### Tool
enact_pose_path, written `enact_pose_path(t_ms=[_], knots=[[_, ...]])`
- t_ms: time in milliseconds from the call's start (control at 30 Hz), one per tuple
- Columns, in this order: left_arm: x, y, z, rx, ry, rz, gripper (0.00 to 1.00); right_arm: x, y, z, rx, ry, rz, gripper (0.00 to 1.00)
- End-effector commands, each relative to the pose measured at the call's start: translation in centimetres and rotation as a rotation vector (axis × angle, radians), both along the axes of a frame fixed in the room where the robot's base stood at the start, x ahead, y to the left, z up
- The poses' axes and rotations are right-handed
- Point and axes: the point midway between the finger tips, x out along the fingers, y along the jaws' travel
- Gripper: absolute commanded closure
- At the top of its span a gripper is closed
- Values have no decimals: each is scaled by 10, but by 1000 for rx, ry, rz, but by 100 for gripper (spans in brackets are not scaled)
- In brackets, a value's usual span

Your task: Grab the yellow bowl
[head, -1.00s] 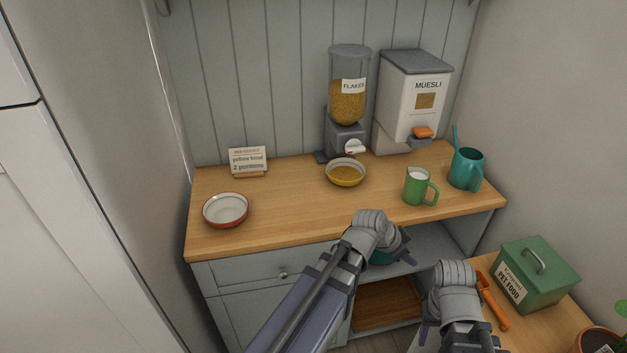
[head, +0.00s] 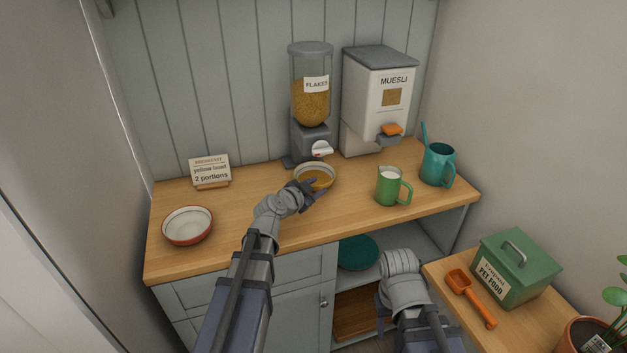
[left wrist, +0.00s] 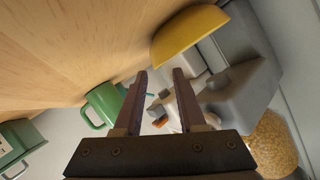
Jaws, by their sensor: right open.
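The yellow bowl (head: 315,174) stands on the wooden worktop below the flakes dispenser, its front partly hidden by my left gripper. My left gripper (head: 309,189) is at the near side of the bowl. In the left wrist view my left gripper (left wrist: 161,75) is open with nothing between its fingers, and the bowl (left wrist: 188,36) lies just beyond the fingertips, towards the top. I cannot tell whether they touch. My right gripper (head: 383,312) hangs low in front of the cabinet, its fingers mostly hidden by its wrist.
The flakes dispenser (head: 311,100) stands close behind the bowl, with the muesli bin (head: 377,105) beside it. A green jug (head: 389,188) and teal watering can (head: 437,165) stand to the right. A red-rimmed bowl (head: 188,226) and card (head: 209,170) are left. The worktop between is clear.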

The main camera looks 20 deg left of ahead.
Motion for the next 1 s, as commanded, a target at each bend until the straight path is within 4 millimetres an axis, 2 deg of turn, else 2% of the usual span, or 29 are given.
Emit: enact_pose_path(t_ms=[167, 433, 733, 1000], knots=[[19, -5, -8, 1, 2, -1, 60, 0, 0, -8, 0, 0, 0, 50], [28, -9, -10, 0, 1, -2, 60, 0, 0, -9, 0, 0, 0, 50], [66, -21, -22, 0, 2, -2, 60, 0, 0, -21, 0, 0, 0, 50], [67, -22, -21, 0, 2, -1, 62, 0, 0, -21, 0, 0, 0, 50]])
